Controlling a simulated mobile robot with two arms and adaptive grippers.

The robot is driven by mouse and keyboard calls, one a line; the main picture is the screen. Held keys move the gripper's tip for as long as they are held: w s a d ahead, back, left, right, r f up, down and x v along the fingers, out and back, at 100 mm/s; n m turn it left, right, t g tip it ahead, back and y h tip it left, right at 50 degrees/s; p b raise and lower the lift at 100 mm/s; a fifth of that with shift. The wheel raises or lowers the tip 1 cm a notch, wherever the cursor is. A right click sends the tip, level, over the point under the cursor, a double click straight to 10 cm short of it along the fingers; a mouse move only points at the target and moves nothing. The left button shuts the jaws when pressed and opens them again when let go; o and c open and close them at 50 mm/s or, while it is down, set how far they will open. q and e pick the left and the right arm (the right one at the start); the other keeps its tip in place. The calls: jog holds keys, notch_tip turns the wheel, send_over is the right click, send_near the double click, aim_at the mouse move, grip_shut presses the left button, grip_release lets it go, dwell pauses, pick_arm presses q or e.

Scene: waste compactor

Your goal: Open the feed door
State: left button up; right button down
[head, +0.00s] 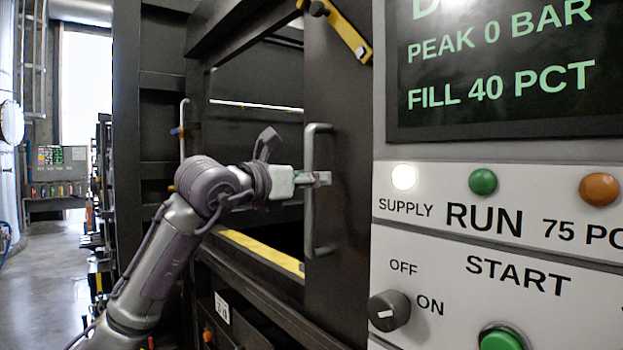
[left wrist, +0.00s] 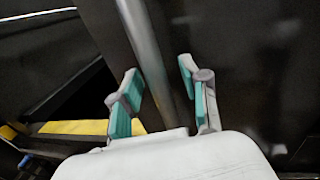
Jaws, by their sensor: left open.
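The feed door (head: 345,120) is a dark panel left of the control panel. A dark opening shows to its left. Its grey vertical bar handle (head: 310,225) stands out from the panel. My left gripper (head: 322,179) is at the middle of this handle, reaching in from the left. In the left wrist view the open gripper (left wrist: 160,72) has one teal-padded finger on each side of the handle bar (left wrist: 145,45). The bar runs between the fingers with gaps visible; I cannot tell whether either pad touches it. My right gripper is not in view.
The control panel (head: 450,190) with a knob (head: 389,311), buttons and a screen (head: 500,65) is close on the right. A yellow strip (head: 262,250) edges the opening's sill. Another vertical handle (head: 183,130) stands left of the opening. Open floor (head: 50,285) lies far left.

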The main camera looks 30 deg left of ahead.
pick_arm(q)
jog(key=s+a, duration=0.2)
jog(key=s, duration=0.9)
jog(key=shift+s, duration=0.2)
